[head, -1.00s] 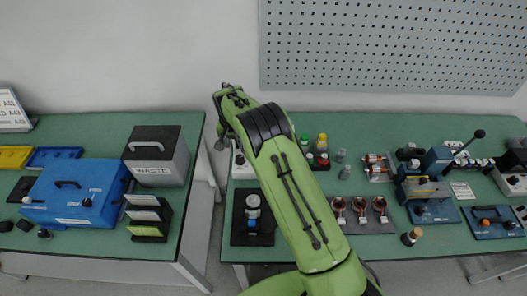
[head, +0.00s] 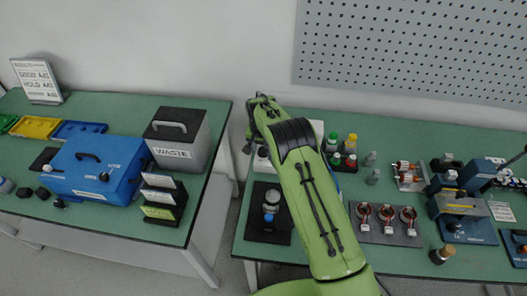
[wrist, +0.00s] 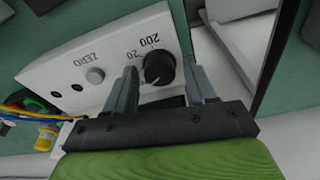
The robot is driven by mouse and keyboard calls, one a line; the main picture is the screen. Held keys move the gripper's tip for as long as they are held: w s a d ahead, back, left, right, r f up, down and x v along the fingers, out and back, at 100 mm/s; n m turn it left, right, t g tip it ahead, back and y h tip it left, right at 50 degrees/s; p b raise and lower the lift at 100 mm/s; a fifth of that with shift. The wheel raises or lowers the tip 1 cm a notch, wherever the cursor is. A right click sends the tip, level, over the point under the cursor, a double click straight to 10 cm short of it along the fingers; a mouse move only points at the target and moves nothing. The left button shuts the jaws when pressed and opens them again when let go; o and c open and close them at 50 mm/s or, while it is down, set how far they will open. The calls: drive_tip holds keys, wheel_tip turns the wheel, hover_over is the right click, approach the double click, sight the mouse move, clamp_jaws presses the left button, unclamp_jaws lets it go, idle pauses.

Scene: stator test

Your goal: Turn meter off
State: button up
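The meter (wrist: 112,58) is a pale box seen close up in the wrist view. Its face has a black round knob (wrist: 158,68), the marks 20 and 200, and a grey button labelled ZERO. My gripper (wrist: 163,75) is open, with one finger to each side of the knob in the picture. I cannot tell how far the fingertips are from the meter's face. In the head view my arm hides most of the meter (head: 262,162), and the knob cannot be made out.
Yellow and blue leads (wrist: 38,125) lie beside the meter in the wrist view. In the head view, bottles (head: 348,145) and a tray of copper-wound parts (head: 387,236) are right of my arm. The waste box (head: 180,138) stands on the left table, across a gap.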

sight(263, 150)
drive_tip(key=c, duration=0.7)
drive_tip(key=shift+o, duration=0.2)
drive_tip(key=n+b, duration=0.1)
drive_tip(key=n, duration=0.1)
drive_tip(key=shift+f+n, duration=0.1)
drive_tip(key=shift+n, duration=0.3)
drive_tip(key=shift+n+y, duration=0.3)
drive_tip(key=shift+n, duration=0.1)
drive_tip(key=o, duration=0.8)
drive_tip(key=shift+r, duration=0.2)
wheel_tip(263, 150, up, 6)
drive_tip(key=p, duration=0.3)
drive_tip(key=shift+r+p, duration=0.1)
drive_tip(key=shift+p, duration=0.3)
drive_tip(key=shift+f, duration=0.2)
